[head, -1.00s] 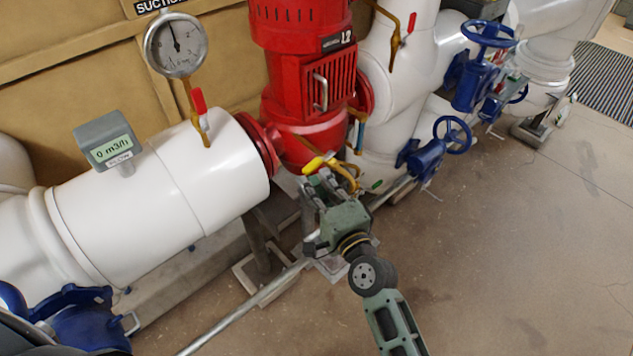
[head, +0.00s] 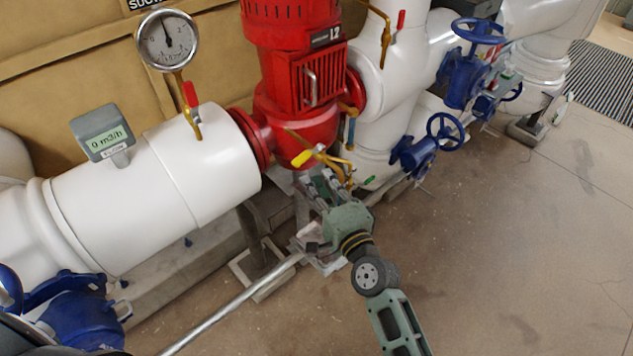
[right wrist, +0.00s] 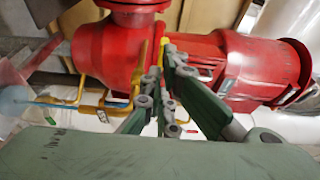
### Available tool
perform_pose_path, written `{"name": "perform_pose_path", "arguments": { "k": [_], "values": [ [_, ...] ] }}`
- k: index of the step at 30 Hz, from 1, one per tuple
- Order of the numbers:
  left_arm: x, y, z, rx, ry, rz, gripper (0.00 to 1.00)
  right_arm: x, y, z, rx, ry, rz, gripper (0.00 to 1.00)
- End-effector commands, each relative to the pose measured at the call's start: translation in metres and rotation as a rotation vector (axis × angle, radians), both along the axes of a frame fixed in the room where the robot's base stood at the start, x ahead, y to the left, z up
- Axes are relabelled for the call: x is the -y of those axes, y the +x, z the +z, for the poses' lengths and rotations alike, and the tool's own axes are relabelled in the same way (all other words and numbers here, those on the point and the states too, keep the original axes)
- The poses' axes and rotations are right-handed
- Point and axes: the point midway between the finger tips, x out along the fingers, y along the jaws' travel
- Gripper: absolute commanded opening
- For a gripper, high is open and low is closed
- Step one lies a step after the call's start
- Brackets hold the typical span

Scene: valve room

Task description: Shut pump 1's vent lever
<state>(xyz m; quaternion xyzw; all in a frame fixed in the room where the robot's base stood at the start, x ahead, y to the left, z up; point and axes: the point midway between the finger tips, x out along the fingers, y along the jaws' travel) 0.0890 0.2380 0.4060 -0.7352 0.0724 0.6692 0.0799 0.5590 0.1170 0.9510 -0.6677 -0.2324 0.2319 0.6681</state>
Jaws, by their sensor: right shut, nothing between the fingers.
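The vent lever has a yellow handle (head: 302,158) on brass piping low at the front of the red pump (head: 297,120). The handle points to the left in the head view. In the right wrist view, yellow (right wrist: 163,45) shows just beyond the fingertips. My right gripper (head: 319,182) is shut and empty, just below and right of the yellow handle. Its fingers (right wrist: 163,84) point at the pump in the right wrist view. I cannot tell whether they touch the lever. The lever's pivot is partly hidden. My left gripper is out of view.
A white suction pipe (head: 205,165) with a gauge (head: 167,40) and a red-handled lever (head: 190,95) lies left. Blue valve wheels (head: 448,132) stand right. A grey metal rail (head: 230,305) runs low in front. The floor (head: 500,250) at right is clear.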

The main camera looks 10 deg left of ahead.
Motion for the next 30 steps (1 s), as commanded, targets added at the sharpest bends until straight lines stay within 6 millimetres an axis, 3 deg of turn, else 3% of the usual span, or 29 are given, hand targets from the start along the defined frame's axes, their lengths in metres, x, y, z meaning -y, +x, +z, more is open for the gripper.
{"name": "perform_pose_path", "arguments": {
  "k": [7,18,30],
  "values": [
    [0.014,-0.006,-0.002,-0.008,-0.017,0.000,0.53,-0.007,-0.033,-0.001,-0.002,0.003,0.000,0.00],
    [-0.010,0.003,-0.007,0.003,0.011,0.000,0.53,-0.018,-0.089,-0.001,-0.002,0.001,0.000,0.00],
    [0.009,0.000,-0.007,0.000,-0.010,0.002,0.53,-0.020,-0.098,0.000,0.001,0.001,0.000,0.00]
  ]
}}
